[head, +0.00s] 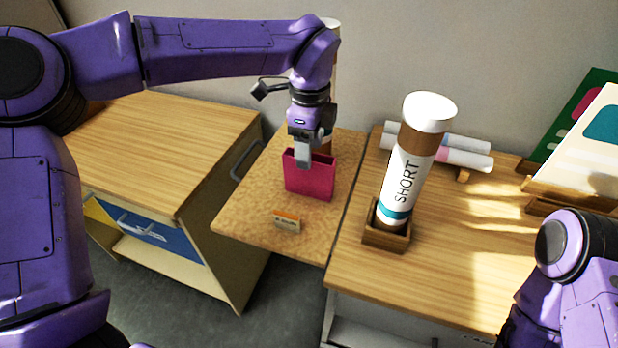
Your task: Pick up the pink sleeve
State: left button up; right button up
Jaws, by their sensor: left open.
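The pink sleeve (318,184) is a flat, open-topped magenta holder standing upright on the cork-topped leaf between the two tables. My left gripper (304,160) points down at its upper edge, and a grey finger overlaps the sleeve's near face. The left gripper is open. I cannot tell whether the fingers straddle the sleeve's wall or touch it. Only part of my right arm shows at the lower right, and its gripper is out of view.
A tall white-and-brown tube marked SHORT (403,184) stands tilted in a wooden holder (387,238) to the right. A small label block (287,221) lies in front of the sleeve. White rolls (464,158) lie behind the tube. A brown tube stands behind my gripper.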

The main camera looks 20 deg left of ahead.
aim_at(309, 175)
pick_arm(q)
notch_tip(309, 175, down, 6)
jog(key=shift+w+r+p, duration=0.1)
jog(key=shift+r+p, duration=0.05)
jog(key=shift+p, duration=0.65)
jog(key=c, duration=1.1)
jog(key=shift+o, duration=0.2)
